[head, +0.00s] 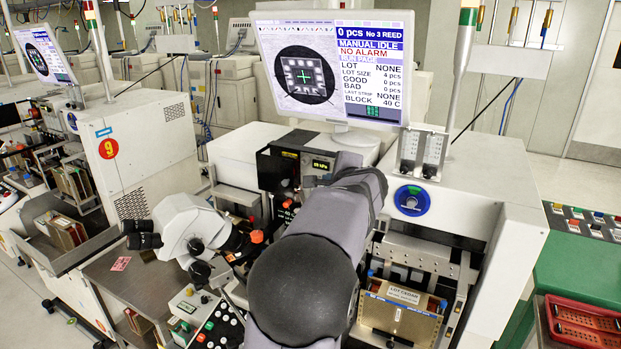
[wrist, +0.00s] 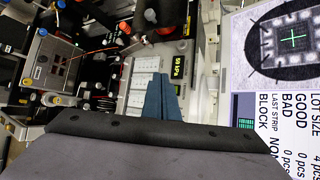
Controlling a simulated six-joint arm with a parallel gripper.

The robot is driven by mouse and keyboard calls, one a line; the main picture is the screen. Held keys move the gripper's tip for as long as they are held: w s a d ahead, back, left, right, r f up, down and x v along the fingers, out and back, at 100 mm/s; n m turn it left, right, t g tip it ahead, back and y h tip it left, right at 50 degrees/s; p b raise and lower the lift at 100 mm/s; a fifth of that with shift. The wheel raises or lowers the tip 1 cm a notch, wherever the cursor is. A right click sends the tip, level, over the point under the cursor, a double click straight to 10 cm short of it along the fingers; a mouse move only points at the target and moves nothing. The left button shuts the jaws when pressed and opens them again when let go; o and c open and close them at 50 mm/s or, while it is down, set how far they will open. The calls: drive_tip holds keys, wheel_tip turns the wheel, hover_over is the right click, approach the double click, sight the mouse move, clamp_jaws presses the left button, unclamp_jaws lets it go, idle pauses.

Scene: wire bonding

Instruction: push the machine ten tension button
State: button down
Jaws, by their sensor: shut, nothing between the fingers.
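The machine (head: 240,145) in the middle of the head view has a monitor on top and shows no readable number. Its dark front panel (head: 277,168) has a small lit display (head: 320,165), partly behind my arm. In the wrist view a grey panel with pale keys (wrist: 143,88) and a green-lit display (wrist: 178,67) lies at my fingertips. I cannot read which key is the tension button. My gripper (wrist: 165,80) is shut and empty, its blue fingers overlapping the panel's right part. Contact cannot be told. In the head view my arm hides the gripper.
The monitor (head: 330,65) stands close above the panel. A microscope (head: 190,228) is left of my arm, with a button box (head: 205,322) below it. A lot box (head: 400,312) sits right of my arm. A neighbouring machine (head: 135,130) bears a red 9.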

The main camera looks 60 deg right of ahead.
drive_tip(key=a+b, duration=0.1)
drive_tip(key=a, duration=0.2)
drive_tip(key=shift+a, duration=0.15)
idle(0.5)
drive_tip(key=s+a+f+n+g+y, duration=0.35)
drive_tip(key=a+f+n, duration=0.35)
drive_tip(key=a+f, duration=0.4)
drive_tip(key=s+a+f+n+g+y, duration=0.2)
drive_tip(key=a+f+n+y, duration=0.5)
drive_tip(key=f, duration=0.6)
drive_tip(key=w+a+f+n+g, duration=0.1)
drive_tip(key=a+n, duration=0.5)
drive_tip(key=a, duration=0.6)
drive_tip(key=w+a+f+n+g, duration=0.1)
drive_tip(key=w+a+n, duration=0.3)
drive_tip(key=a, duration=0.8)
drive_tip(key=w+a+f+n+g, duration=0.1)
drive_tip(key=w+a+f+n, duration=0.2)
drive_tip(key=a+n, duration=0.4)
drive_tip(key=a, duration=0.4)
drive_tip(key=shift+a+n, duration=0.4)
